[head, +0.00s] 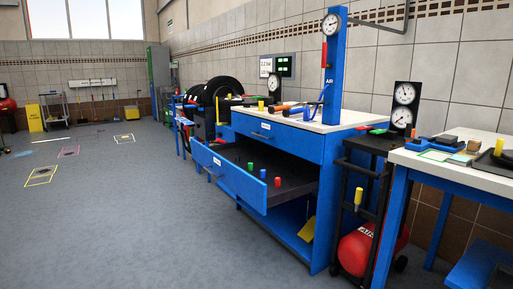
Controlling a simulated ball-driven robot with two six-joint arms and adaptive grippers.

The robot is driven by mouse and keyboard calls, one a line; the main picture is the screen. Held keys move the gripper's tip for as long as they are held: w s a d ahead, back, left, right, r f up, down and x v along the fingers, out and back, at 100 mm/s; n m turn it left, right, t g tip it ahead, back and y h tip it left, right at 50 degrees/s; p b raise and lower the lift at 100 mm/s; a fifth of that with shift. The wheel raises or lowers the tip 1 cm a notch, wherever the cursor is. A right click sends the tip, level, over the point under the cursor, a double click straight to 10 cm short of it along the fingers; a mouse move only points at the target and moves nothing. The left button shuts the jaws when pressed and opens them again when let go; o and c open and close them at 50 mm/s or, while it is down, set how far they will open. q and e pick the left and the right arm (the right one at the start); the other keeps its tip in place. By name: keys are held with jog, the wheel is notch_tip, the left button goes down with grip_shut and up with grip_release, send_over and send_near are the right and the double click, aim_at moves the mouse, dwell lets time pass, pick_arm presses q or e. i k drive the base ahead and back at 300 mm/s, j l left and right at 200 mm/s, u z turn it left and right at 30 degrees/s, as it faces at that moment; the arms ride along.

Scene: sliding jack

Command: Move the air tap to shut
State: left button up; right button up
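A blue post (334,75) marked AIR stands upright at the back right corner of the blue workbench. A small red handle (324,54) sits on the post's left side, above the AIR lettering, and looks like the air tap. It appears roughly upright; I cannot tell its open or shut position at this size. A round white gauge (331,24) is at the top of the post. A blue hose (322,97) hangs by the post's lower part. Neither of my grippers is in view.
The workbench's drawer (228,180) is pulled out, with small coloured pegs inside. A red air tank (356,250) stands on a black trolley frame between the bench and a white-topped table (455,160) at right. The grey floor (120,220) at left is mostly clear.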

aim_at(325, 50)
jog(key=i+j, duration=0.1)
jog(key=i, duration=0.45)
jog(key=i+z, duration=0.15)
jog(key=i, duration=0.35)
jog(key=i+j, duration=0.2)
jog(key=i, duration=0.35)
jog(key=z, duration=0.05)
